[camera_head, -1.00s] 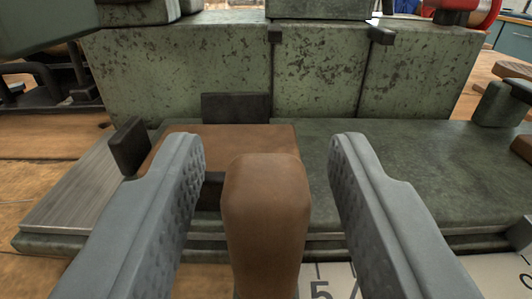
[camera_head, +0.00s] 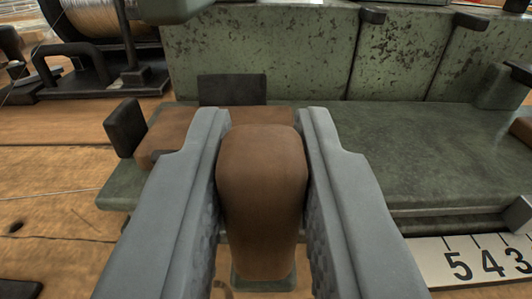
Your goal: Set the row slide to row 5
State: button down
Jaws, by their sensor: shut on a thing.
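The brown handle (camera_head: 262,185), apparently that of the row slide, stands upright in the middle of the view. My gripper (camera_head: 265,120) is closed around it, one grey jaw on each side. Behind the handle is a brown block (camera_head: 175,130) with a dark upright plate (camera_head: 232,90) and a dark post (camera_head: 125,127) at its left. The white number scale (camera_head: 470,262) shows 5, 4 and 3 at the lower right. The handle is left of the 5. No pointer on the scale is visible, and the handle's foot is partly hidden by the jaws.
The green machine bed (camera_head: 420,160) extends to the right, with a worn green body (camera_head: 260,50) behind it. A grey stop-like block (camera_head: 520,214) is at the right edge. A wire spool (camera_head: 90,15) stands at the back left.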

jog(key=a, duration=0.5)
jog(key=c, duration=1.3)
grip_release()
jog(key=shift+a, duration=0.2)
jog(key=s, duration=1.7)
jog(key=shift+s, duration=0.25)
